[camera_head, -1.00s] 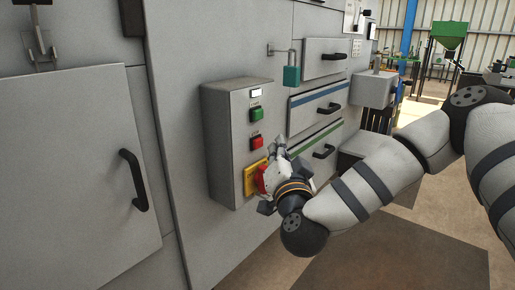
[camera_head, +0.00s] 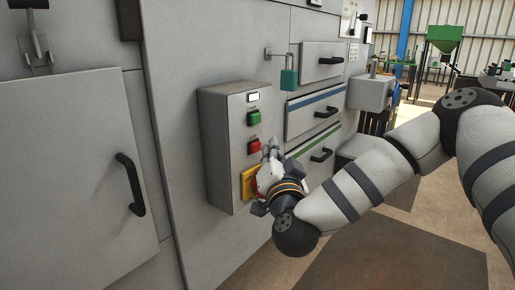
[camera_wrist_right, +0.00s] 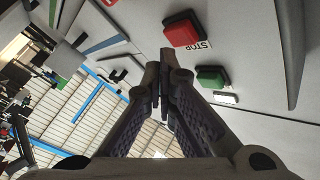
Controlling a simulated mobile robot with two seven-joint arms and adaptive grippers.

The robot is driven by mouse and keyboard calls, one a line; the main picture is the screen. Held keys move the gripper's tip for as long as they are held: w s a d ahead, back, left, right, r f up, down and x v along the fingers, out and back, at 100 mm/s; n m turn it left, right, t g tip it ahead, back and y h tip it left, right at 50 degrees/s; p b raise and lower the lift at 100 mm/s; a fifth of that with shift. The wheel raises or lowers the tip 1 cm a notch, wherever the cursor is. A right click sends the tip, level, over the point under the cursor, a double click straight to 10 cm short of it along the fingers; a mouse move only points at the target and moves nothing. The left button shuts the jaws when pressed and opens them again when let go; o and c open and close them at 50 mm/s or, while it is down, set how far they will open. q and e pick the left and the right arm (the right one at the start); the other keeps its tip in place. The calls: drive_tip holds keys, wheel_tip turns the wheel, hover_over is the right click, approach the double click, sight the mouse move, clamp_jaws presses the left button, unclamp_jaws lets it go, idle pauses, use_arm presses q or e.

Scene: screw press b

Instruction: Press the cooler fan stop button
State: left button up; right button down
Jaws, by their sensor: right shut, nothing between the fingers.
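A grey control box (camera_head: 222,140) on the machine front carries a green button (camera_head: 254,118), a red button (camera_head: 254,146) below it, and a yellow plate (camera_head: 247,183) at the bottom. My right gripper (camera_head: 272,149) is shut and empty, just right of the red button in the head view. In the right wrist view the red stop button (camera_wrist_right: 183,32) with its STOP label and the green button (camera_wrist_right: 212,76) are both beyond the closed fingertips (camera_wrist_right: 158,60). The fingertips appear apart from the red button. My left gripper is not in view.
A door with a black handle (camera_head: 131,184) is at left. The floor (camera_head: 385,262) in front is clear.

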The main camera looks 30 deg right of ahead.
idle(0.6)
drive_tip(key=shift+w+a, duration=0.15)
drive_tip(key=shift+w, duration=0.25)
drive_tip(key=shift+w+a, duration=0.15)
drive_tip(key=shift+w, duration=0.25)
idle(0.5)
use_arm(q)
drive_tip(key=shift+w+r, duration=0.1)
use_arm(e)
drive_tip(key=shift+s, duration=0.15)
use_arm(q)
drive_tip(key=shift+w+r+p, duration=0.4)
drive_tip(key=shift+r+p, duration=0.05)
drive_tip(key=shift+p, duration=0.05)
use_arm(e)
drive_tip(key=shift+s+d, duration=0.3)
drive_tip(key=shift+s, duration=0.35)
drive_tip(key=shift+s, duration=0.1)
